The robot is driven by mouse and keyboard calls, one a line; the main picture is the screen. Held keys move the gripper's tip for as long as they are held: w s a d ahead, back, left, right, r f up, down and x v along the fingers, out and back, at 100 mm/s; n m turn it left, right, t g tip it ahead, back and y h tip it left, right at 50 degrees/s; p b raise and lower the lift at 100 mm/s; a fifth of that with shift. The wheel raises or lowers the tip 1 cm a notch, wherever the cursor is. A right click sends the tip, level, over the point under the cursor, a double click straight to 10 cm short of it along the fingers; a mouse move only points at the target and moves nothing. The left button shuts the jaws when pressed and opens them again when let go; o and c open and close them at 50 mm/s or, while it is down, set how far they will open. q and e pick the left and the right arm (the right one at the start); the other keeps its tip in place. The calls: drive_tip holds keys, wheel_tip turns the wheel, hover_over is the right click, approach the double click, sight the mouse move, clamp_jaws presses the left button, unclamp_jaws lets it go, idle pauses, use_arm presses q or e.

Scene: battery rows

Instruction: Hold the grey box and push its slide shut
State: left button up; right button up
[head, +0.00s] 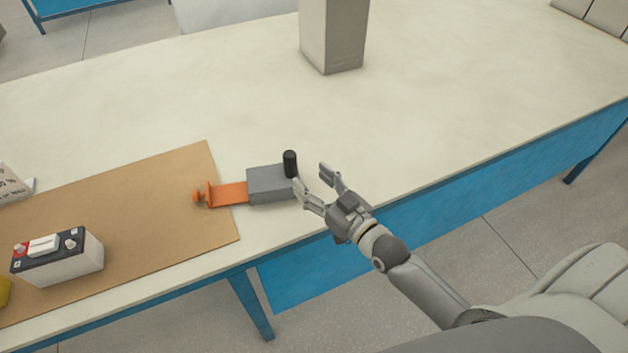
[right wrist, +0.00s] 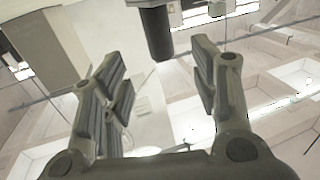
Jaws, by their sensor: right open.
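The grey box (head: 268,184) lies on the table toward its front edge. Its orange slide (head: 228,194) sticks out of the left side, over the edge of the brown mat, with an upright orange end and a knob. A black upright handle (head: 290,163) stands at the box's right end. My right gripper (head: 311,177) is open just right of the handle, one finger close to the box's right end; whether it touches, I cannot tell. In the right wrist view the handle (right wrist: 157,33) shows ahead, between the open fingers. My left gripper is not in view.
A brown mat (head: 150,185) covers the table's left part, with a black-and-white battery (head: 62,258) on it. A grey column (head: 333,35) stands at the back. The pale table top (head: 450,90) is clear to the right.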

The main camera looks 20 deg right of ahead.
sight(294, 164)
drive_tip(key=x, duration=0.5)
drive_tip(key=shift+r, duration=0.1)
drive_tip(key=x, duration=0.3)
drive_tip(key=shift+w+p, duration=0.1)
drive_tip(key=shift+p, duration=0.3)
drive_tip(key=shift+w+a, duration=0.1)
drive_tip(key=shift+w, duration=0.4)
drive_tip(key=shift+w+a, duration=0.1)
drive_tip(key=shift+c, duration=0.5)
drive_tip(key=c, duration=0.9)
clamp_jaws()
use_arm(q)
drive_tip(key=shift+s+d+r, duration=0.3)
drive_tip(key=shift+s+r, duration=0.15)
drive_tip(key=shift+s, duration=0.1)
